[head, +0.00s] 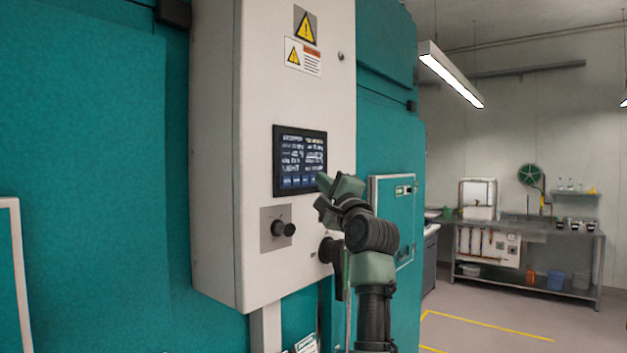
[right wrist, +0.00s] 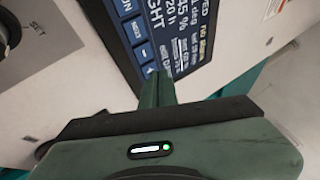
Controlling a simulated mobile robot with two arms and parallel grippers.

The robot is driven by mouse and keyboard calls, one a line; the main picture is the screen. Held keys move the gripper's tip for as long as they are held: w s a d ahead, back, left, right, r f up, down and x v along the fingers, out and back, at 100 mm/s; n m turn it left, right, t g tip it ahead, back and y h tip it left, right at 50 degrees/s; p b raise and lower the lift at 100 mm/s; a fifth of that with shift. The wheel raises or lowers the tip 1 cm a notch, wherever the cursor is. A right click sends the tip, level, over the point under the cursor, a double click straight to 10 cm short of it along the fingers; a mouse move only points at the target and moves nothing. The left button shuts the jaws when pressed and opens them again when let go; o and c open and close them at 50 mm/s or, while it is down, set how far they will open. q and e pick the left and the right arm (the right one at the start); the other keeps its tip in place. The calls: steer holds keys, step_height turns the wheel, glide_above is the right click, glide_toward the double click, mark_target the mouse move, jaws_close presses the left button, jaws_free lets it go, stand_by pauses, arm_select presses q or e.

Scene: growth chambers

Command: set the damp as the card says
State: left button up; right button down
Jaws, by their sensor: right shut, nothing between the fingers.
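A dark touchscreen (head: 300,160) with lines of small text and a row of blue buttons is set in a white control cabinet (head: 260,90). The screen also shows tilted and close in the right wrist view (right wrist: 190,35), with blue buttons along one edge. My right gripper (head: 322,182) is shut and empty, its fingertips at the screen's lower right corner. In the right wrist view the closed fingers (right wrist: 157,90) overlap the screen's button edge; I cannot tell whether they touch it. No card is readable. My left gripper is out of view.
A black knob (head: 284,229) on a grey plate sits below the screen. Teal chamber walls (head: 90,150) flank the cabinet. A steel bench (head: 530,226) stands at the far right, with open floor (head: 480,318) in front of it.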

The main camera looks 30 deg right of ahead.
steer(key=shift+w, duration=0.1)
stand_by(0.5)
steer(key=shift+s+d, duration=0.25)
steer(key=shift+s, duration=0.4)
steer(key=s, duration=0.1)
steer(key=s+d+b, duration=0.1)
steer(key=s, duration=0.1)
steer(key=s+d, duration=0.1)
steer(key=shift+s+b, duration=0.3)
steer(key=shift+b, duration=0.05)
stand_by(0.4)
